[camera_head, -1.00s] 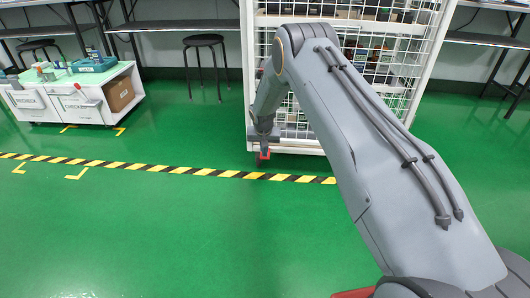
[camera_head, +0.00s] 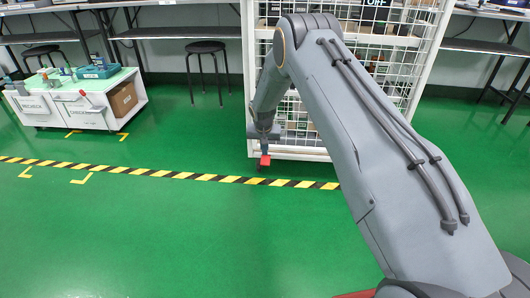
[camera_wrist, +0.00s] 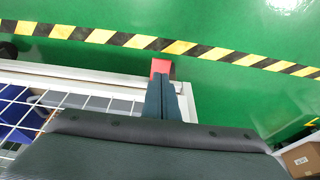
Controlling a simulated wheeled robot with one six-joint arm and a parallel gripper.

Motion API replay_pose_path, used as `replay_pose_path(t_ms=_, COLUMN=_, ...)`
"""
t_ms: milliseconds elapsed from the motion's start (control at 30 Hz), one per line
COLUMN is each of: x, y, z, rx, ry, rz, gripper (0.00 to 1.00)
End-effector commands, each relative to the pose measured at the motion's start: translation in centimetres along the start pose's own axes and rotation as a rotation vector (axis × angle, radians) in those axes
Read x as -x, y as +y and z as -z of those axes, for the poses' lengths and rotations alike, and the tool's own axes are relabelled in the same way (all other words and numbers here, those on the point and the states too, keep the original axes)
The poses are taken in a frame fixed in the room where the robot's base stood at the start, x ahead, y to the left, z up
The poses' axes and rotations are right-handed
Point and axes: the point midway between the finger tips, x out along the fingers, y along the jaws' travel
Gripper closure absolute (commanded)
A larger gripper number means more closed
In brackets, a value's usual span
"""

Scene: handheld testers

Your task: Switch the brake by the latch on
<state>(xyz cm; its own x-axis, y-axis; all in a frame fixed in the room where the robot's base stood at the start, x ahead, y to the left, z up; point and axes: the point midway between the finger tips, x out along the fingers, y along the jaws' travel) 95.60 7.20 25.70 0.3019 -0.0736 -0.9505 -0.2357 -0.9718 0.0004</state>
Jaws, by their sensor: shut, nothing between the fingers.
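A white wire-mesh cage trolley (camera_head: 338,155) stands ahead, behind my arm. A small red brake piece (camera_head: 265,161) sticks out low at its front left. It also shows in the wrist view (camera_wrist: 161,67), just beyond the white frame edge. My gripper (camera_head: 264,149) is shut and empty, pointing down at the red piece. In the wrist view its dark fingers (camera_wrist: 160,80) are together and overlap the near edge of the red piece. I cannot tell whether they touch it. The latch is not clearly seen.
A white cabinet (camera_head: 75,108) with tools and a cardboard box stands at left, a black stool (camera_head: 206,46) behind. Yellow-black tape (camera_head: 160,173) crosses the green floor, which is clear in front.

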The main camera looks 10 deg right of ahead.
Motion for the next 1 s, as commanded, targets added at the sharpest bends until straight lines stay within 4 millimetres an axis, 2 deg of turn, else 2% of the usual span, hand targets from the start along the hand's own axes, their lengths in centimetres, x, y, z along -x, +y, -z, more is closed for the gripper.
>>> replay_pose_path(t_ms=33, x=1.7, y=-0.1, z=-0.3, rx=0.002, ry=0.000, rz=0.001, gripper=1.00)
replay_pose_path(t_ms=100, x=3.1, y=-0.1, z=-0.8, rx=0.001, ry=0.001, rz=0.001, gripper=1.00)
replay_pose_path(t_ms=233, x=5.5, y=-0.1, z=-1.6, rx=0.002, ry=0.000, rz=0.000, gripper=1.00)
replay_pose_path(t_ms=400, x=7.4, y=0.0, z=-2.3, rx=0.001, ry=0.000, rz=0.001, gripper=1.00)
replay_pose_path(t_ms=600, x=8.1, y=0.0, z=-2.6, rx=0.001, ry=0.000, rz=0.000, gripper=1.00)
replay_pose_path(t_ms=1000, x=8.1, y=0.0, z=-2.6, rx=0.001, ry=0.000, rz=0.000, gripper=1.00)
